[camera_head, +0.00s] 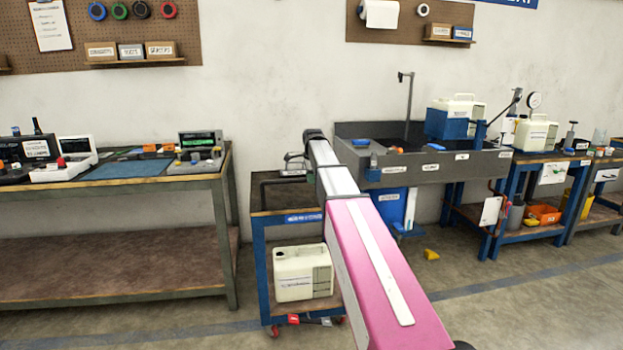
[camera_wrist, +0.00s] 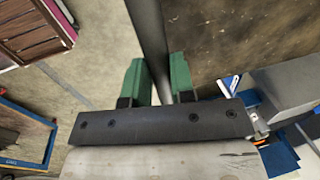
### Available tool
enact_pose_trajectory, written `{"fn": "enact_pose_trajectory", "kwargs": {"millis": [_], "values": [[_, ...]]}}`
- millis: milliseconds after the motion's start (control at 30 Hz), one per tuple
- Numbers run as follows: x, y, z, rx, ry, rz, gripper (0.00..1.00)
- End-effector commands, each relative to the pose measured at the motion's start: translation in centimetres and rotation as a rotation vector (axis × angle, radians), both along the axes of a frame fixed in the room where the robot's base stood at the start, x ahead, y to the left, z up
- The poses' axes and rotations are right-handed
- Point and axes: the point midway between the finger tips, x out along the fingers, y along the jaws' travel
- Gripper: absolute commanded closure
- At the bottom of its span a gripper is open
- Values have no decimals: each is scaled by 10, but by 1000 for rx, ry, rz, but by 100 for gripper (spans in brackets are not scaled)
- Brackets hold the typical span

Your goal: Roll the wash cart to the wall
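The wash cart (camera_head: 262,250) is a blue-framed cart with a dark top, a lower shelf and red casters. It stands near the wall between a long bench and the grey sink. A dark rail (camera_head: 264,193) rises at its left side. My pink arm crosses in front and hides its right part. In the wrist view, the green fingers of my gripper (camera_wrist: 160,75) lie on either side of a dark grey bar (camera_wrist: 150,35). Whether they press on it is unclear.
A long bench (camera_head: 115,183) is close on the cart's left. The grey sink unit (camera_head: 470,167) is on its right. A cream jug (camera_head: 302,275) sits on the cart's lower shelf. A yellow piece (camera_head: 431,254) lies on the floor. The floor in front is largely open.

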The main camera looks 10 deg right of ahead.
Motion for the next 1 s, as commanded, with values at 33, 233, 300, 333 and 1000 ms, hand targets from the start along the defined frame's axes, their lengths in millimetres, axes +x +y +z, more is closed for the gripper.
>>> {"fn": "enact_pose_trajectory", "kwargs": {"millis": [33, 233, 300, 333, 1000], "values": [[0, 0, 0, 0, 0, 0, 100], [8, 0, 0, 0, 0, 0, 100], [17, 0, 1, 0, -1, 0, 100], [22, 0, 1, 0, -2, 0, 100], [197, 0, 1, 0, -3, 0, 100]]}}
